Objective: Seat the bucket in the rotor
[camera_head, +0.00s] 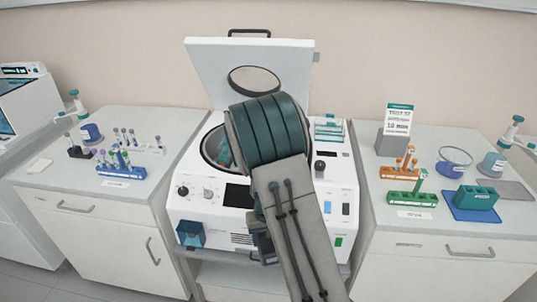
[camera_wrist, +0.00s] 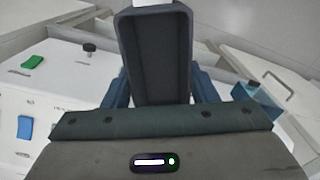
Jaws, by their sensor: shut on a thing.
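The centrifuge (camera_head: 207,222) stands in the middle with its lid (camera_head: 202,62) raised. Its bowl (camera_head: 210,147) is open. A teal part, likely the rotor (camera_head: 223,152), shows inside, mostly hidden by my arm. My gripper (camera_wrist: 154,60) points down low in front of the centrifuge, outside the bowl. It is shut. Blue sides of a held thing, likely the bucket (camera_wrist: 206,88), show on both sides of my dark finger. The finger hides its middle. In the head view my arm covers most of the gripper.
A blue box (camera_head: 190,234) is at the centrifuge's front left; it also shows in the wrist view (camera_wrist: 258,98). The left bench carries a blue tube rack (camera_head: 121,172). The right bench has a green rack (camera_head: 411,199), an orange rack (camera_head: 400,173) and a teal block (camera_head: 476,198).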

